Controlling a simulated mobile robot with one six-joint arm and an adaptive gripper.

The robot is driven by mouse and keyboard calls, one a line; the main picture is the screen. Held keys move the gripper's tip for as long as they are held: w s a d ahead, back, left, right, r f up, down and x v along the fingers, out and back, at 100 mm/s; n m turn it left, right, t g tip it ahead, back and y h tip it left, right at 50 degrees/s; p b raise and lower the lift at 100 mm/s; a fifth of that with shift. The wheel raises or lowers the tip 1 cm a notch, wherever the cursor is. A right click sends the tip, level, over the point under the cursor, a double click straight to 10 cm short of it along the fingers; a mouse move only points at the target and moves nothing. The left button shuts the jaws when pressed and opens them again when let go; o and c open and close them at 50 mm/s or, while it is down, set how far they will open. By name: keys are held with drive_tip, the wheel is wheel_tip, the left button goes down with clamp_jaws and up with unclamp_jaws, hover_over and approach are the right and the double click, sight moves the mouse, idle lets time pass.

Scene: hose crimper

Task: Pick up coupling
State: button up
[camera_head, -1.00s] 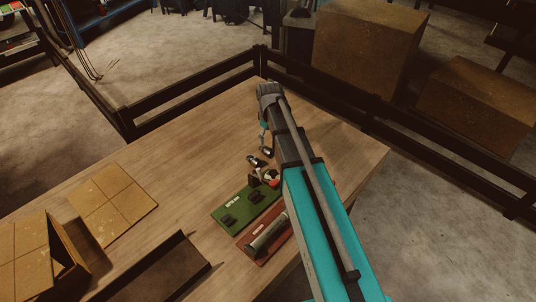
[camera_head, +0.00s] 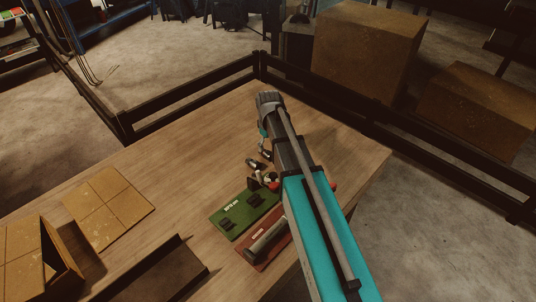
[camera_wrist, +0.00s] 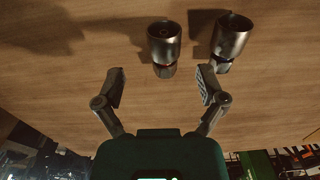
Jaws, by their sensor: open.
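In the wrist view, two dark metallic couplings, cup-shaped with a red band near the narrow end, are on the wooden table (camera_wrist: 60,85). One coupling (camera_wrist: 163,42) is just beyond the fingertips, roughly in line with the gap between them. The other coupling (camera_wrist: 231,37) is to its right, beyond the right finger. My gripper (camera_wrist: 163,78) is open with nothing held between its fingers. Whether a fingertip touches a coupling cannot be told. In the head view my arm hides much of the gripper, and small dark metallic parts (camera_head: 252,165) show beside it.
In the head view, a green board (camera_head: 236,218) and a red board (camera_head: 262,262) bearing a grey cylinder (camera_head: 266,238) lie in front. A cardboard box (camera_head: 35,260), flat cardboard (camera_head: 108,208) and a dark tray (camera_head: 160,272) are at left. The table's left middle is clear.

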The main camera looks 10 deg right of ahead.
sight(268, 151)
drive_tip(key=shift+s+a+f+b, duration=0.1)
drive_tip(key=shift+a+f+b, duration=0.05)
drive_tip(key=shift+f+b, duration=2.15)
drive_tip(key=shift+f, duration=0.1)
clamp_jaws()
